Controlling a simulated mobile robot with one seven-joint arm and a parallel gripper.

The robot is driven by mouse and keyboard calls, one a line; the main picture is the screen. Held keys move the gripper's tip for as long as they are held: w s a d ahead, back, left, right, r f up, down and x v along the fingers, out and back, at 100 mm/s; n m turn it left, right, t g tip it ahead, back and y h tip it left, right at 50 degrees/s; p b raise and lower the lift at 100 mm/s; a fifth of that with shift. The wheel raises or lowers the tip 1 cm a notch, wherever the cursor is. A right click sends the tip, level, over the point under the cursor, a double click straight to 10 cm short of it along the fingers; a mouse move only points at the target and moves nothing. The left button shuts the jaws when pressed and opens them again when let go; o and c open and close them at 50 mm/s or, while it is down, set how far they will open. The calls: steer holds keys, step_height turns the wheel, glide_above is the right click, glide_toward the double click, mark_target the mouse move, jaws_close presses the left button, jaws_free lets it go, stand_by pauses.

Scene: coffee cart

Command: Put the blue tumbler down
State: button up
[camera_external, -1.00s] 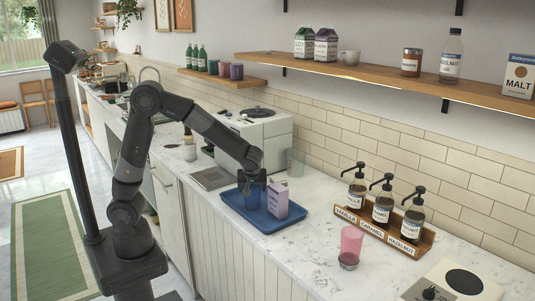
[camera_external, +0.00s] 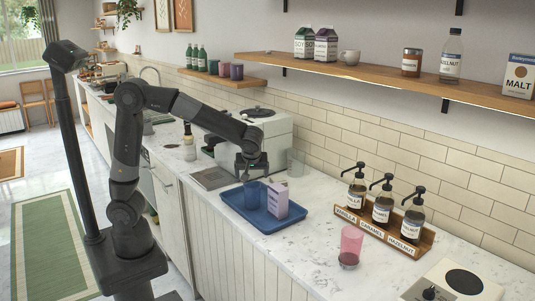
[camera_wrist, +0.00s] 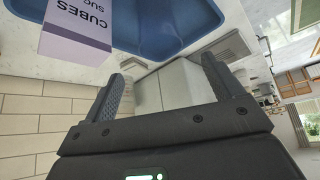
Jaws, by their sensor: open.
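The blue tumbler (camera_external: 252,195) stands upright on the blue tray (camera_external: 262,225), near the tray's back-left part. It sits beside a pale purple sugar cubes carton (camera_external: 277,200), which is also on the tray. My gripper (camera_external: 249,176) is above the tumbler, open and clear of it. In the wrist view my gripper (camera_wrist: 165,72) has its two fingers apart with nothing between them. The carton (camera_wrist: 75,30) and the blue of the tray (camera_wrist: 120,42) fill the top of that view. I cannot clearly tell the tumbler from the tray there.
A white coffee machine (camera_external: 265,140) stands behind my gripper. A clear glass (camera_external: 296,163) is by the wall. A pink cup (camera_external: 350,246) and a syrup rack (camera_external: 385,232) with pump bottles stand to the right. The counter in front of the rack is mostly clear.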

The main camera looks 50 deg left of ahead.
steer(key=s+a+r+m+t+h, duration=0.2)
steer(key=s+a+m+h, duration=0.3)
steer(key=s+a+m, duration=0.6)
steer(key=shift+s+a+r, duration=0.65)
steer(key=shift+s+a, duration=2.75)
steer(key=shift+s, duration=1)
